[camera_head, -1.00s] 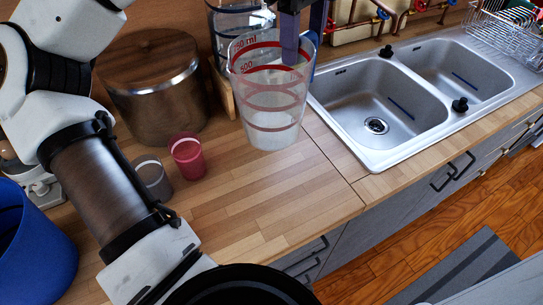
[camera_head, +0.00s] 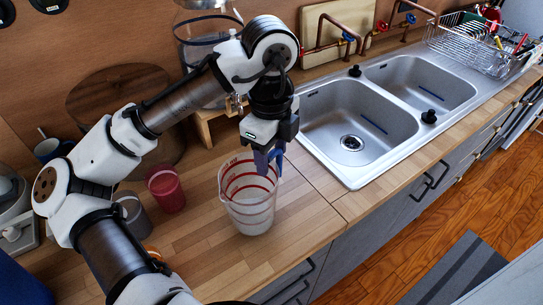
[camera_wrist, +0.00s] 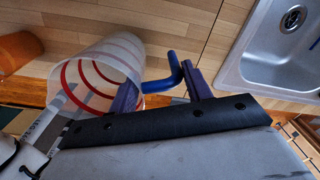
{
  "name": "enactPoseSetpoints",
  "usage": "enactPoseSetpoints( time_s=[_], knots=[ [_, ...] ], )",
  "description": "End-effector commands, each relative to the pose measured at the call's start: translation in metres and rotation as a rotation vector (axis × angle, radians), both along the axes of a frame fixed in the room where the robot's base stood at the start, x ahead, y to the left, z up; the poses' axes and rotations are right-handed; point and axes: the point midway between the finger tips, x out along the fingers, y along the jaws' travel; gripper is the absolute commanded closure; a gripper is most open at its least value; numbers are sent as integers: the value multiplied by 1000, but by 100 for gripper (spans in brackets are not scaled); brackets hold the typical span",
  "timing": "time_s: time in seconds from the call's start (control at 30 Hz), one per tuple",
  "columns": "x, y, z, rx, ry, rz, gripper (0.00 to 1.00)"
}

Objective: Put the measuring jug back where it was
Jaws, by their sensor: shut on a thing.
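The measuring jug (camera_head: 236,205) is clear with red rings and stands roughly upright at the counter in the head view, left of the sink. In the wrist view the jug (camera_wrist: 98,72) shows from above, its mouth towards the camera. Its blue handle (camera_wrist: 163,82) lies between the two fingers. My gripper (camera_head: 267,160) is shut on this handle at the jug's right side; it also shows in the wrist view (camera_wrist: 160,92). I cannot tell whether the jug's base touches the counter.
A red cup (camera_head: 166,190) and a grey cup (camera_head: 135,216) stand left of the jug. A glass dispenser (camera_head: 205,35) on a wooden stand is behind my arm. The double sink (camera_head: 352,143) is to the right. Bare wooden counter (camera_head: 305,225) lies right of the jug.

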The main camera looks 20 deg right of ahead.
Motion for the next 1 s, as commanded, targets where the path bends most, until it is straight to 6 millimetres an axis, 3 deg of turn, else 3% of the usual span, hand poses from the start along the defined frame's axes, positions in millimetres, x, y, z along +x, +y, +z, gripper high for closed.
enactPoseSetpoints(
  time_s=[0.13, 0.5, 0.53, 0.7, 1.0],
  knots=[
    [-1, 0, -17, 0, 1, -1, 100],
    [0, 0, -22, 0, 0, -1, 100],
    [0, 0, -22, 0, 0, -1, 50],
    [0, 0, -21, 0, 0, -1, 29],
    [0, 0, -19, 1, -1, 0, 29]
  ],
)
